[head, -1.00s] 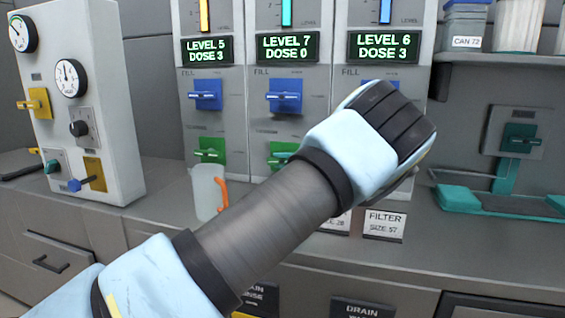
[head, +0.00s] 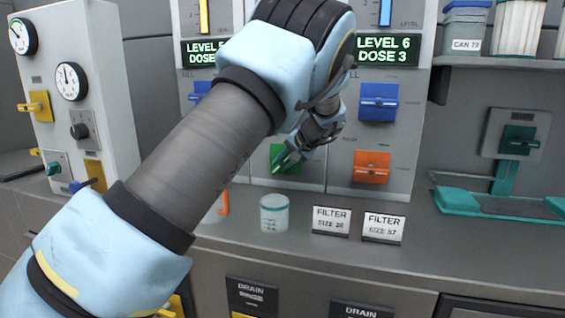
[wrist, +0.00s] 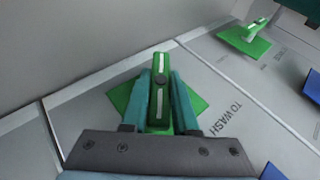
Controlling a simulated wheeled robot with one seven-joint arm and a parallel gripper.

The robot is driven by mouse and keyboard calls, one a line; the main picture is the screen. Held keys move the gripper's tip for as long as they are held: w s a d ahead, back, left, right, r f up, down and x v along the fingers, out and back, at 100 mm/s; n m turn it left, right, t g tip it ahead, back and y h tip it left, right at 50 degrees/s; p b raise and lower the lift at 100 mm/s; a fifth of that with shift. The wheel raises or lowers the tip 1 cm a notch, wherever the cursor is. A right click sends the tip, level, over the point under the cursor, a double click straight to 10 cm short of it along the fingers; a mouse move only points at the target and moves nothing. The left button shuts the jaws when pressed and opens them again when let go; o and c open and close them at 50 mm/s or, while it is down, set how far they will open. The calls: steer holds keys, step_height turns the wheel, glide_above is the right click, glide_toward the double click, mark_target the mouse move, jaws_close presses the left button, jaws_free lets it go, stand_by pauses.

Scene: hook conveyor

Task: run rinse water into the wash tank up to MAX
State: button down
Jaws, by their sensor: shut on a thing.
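My gripper (head: 296,156) is at the middle panel of the dosing unit, shut on a green valve handle (wrist: 159,105). In the wrist view its teal fingers (wrist: 160,103) lie on both sides of the handle. The handle sits diagonally across its green square plate (head: 286,158). "TO WASH" is printed on the panel (wrist: 212,112) beside it. The right display (head: 387,48) reads LEVEL 6, DOSE 3. The middle display and gauge are hidden behind my arm. No MAX mark is legible.
A blue valve (head: 378,102) and an orange valve (head: 371,167) are on the right panel. A lidded cup (head: 274,213) and filter signs (head: 331,221) stand on the counter below. A gauge box (head: 85,105) stands left, a teal stand (head: 505,175) right.

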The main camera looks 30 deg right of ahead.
stand_by(0.4)
steer(key=c, duration=0.7)
jaws_free()
steer(key=b+v, duration=0.1)
steer(key=v, duration=0.9)
steer(key=shift+s+r, duration=0.2)
steer(key=shift+r, duration=0.15)
